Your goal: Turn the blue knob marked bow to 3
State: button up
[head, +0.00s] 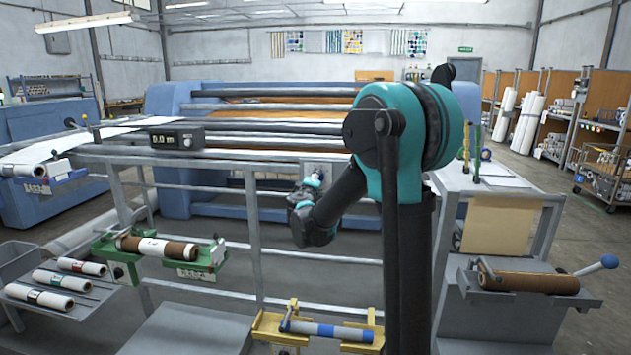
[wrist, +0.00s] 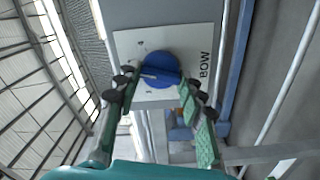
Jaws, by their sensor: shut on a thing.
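The blue knob (wrist: 160,66) sits on a pale plate (wrist: 128,44) lettered BOW, which reads sideways along the plate's right side in the wrist view. My gripper (wrist: 157,82) is shut on the knob, one finger on each side of it.
A grey rail frame (head: 252,215) stands in front of the blue press with its long rollers (head: 270,106). A dark display box (head: 177,137) reads about 0.0. Green (head: 160,258) and yellow (head: 268,325) roll holders stand below. A grey cabinet (head: 500,180) is on the right.

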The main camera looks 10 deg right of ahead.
jog(key=shift+m, duration=0.3)
jog(key=o, duration=1.2)
jog(key=shift+c, duration=0.2)
jog(key=v, duration=1.2)
